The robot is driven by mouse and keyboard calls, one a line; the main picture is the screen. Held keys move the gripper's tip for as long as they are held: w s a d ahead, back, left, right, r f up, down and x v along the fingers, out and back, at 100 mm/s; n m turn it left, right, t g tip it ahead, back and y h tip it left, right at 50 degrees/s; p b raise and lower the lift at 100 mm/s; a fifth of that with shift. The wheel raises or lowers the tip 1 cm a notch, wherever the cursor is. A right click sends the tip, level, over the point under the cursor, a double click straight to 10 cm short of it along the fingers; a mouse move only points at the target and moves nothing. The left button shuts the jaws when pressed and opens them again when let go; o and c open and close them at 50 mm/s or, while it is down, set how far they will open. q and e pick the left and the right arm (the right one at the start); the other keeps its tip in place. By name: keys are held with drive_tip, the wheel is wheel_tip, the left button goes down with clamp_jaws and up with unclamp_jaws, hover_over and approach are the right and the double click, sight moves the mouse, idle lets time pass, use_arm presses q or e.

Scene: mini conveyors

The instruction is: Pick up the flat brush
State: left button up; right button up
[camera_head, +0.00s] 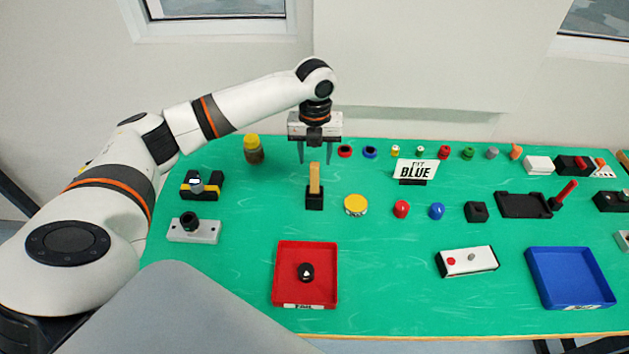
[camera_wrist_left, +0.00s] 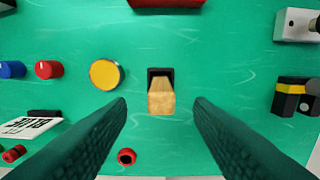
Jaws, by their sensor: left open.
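The flat brush (camera_head: 314,186) stands upright on the green table, with a wooden handle on top and a black base. In the left wrist view the flat brush (camera_wrist_left: 161,95) is seen from above, between the two fingers and a little ahead of their tips. My left gripper (camera_head: 315,160) hangs above and slightly behind it, fingers down, open and empty. In the left wrist view the open fingers of my left gripper (camera_wrist_left: 160,103) lie to either side of the brush, not touching it. My right gripper is not in view.
A yellow round lid (camera_head: 355,205) lies right of the brush. A red tray (camera_head: 305,245) with a black part in it is in front, and a blue tray (camera_head: 570,277) is at the right. A "FIT BLUE" sign (camera_head: 415,170) stands behind. Bare table surrounds the brush.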

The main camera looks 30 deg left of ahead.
sight(315, 164)
use_arm(q)
drive_tip(key=shift+w+f, duration=0.1)
drive_tip(key=shift+f, duration=0.3)
wheel_tip(315, 164, down, 4)
drive_tip(key=shift+r+p, duration=0.2)
drive_tip(key=shift+p, duration=0.75)
drive_tip(key=shift+s+f, duration=0.2)
drive_tip(key=shift+f, duration=0.25)
drive_tip(key=shift+w, duration=0.1)
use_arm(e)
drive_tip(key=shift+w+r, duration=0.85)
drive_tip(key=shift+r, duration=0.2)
